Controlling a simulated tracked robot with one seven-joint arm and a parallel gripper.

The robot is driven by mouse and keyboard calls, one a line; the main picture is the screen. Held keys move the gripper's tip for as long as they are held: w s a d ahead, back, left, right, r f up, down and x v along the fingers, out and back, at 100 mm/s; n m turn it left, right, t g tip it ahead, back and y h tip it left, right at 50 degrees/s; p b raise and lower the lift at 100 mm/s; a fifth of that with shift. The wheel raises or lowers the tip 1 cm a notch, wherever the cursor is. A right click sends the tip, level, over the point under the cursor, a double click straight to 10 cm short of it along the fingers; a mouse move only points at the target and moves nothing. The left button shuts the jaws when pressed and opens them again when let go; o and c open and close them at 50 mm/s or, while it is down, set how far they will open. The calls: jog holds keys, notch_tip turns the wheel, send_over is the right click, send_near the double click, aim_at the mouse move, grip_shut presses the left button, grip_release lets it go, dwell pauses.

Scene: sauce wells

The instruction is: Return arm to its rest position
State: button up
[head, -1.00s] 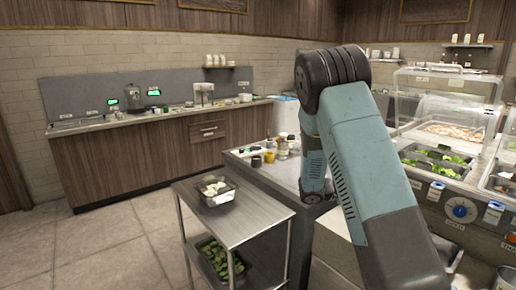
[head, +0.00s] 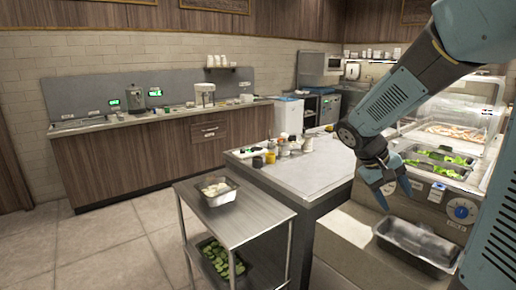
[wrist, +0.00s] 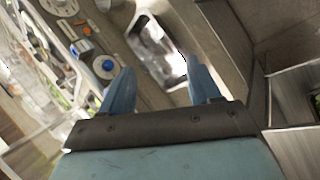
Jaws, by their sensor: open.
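My gripper (head: 389,188) is at the right of the head view, above the counter, with its fingers pointing down. It is open and empty. In the wrist view its two blue fingers (wrist: 155,88) stand wide apart with nothing between them. An empty-looking metal pan (head: 418,243) sits below and to the right of my gripper on a beige counter. The pan also shows ahead of the fingers in the wrist view (wrist: 157,50). The gripper appears apart from the pan.
A steel cart (head: 258,212) at front left holds a pan of white food (head: 216,188) on top and a pan of green food (head: 214,256) below. Jars and cups (head: 283,148) stand on the middle counter. A glass-covered serving station (head: 455,125) with green vegetables is at right. Floor at left is clear.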

jog(key=s+a+r+t+y, duration=0.6)
jog(key=s+a, duration=0.4)
jog(key=s, duration=0.4)
jog(key=shift+a+r+m+y, duration=0.3)
jog(key=shift+a+r+y, duration=0.1)
jog(key=shift+r, duration=0.5)
jog(key=shift+c, duration=0.4)
